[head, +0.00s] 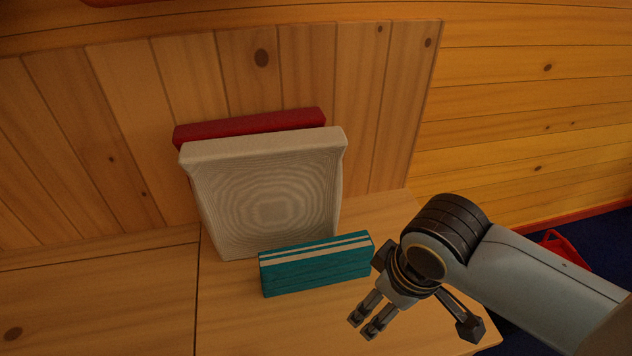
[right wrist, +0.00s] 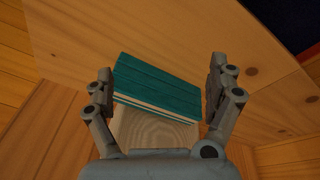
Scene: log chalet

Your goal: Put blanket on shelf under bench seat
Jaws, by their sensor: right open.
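The blanket (head: 315,269) is a folded teal block with cream stripes. It rests on the wooden bench seat (head: 235,322), in front of a pale cushion. In the right wrist view the blanket (right wrist: 158,80) lies ahead, framed between my two fingers. My right gripper (head: 418,328) is open and empty, to the right of the blanket and apart from it in the head view. The shelf under the seat is hidden from both views. My left gripper is out of view.
A pale ridged cushion (head: 268,200) leans on the plank backrest (head: 300,60), with a red cushion (head: 250,126) behind it. The seat left of the blanket is clear. Dark blue floor (head: 600,250) with a red object (head: 566,249) lies beyond the bench at right.

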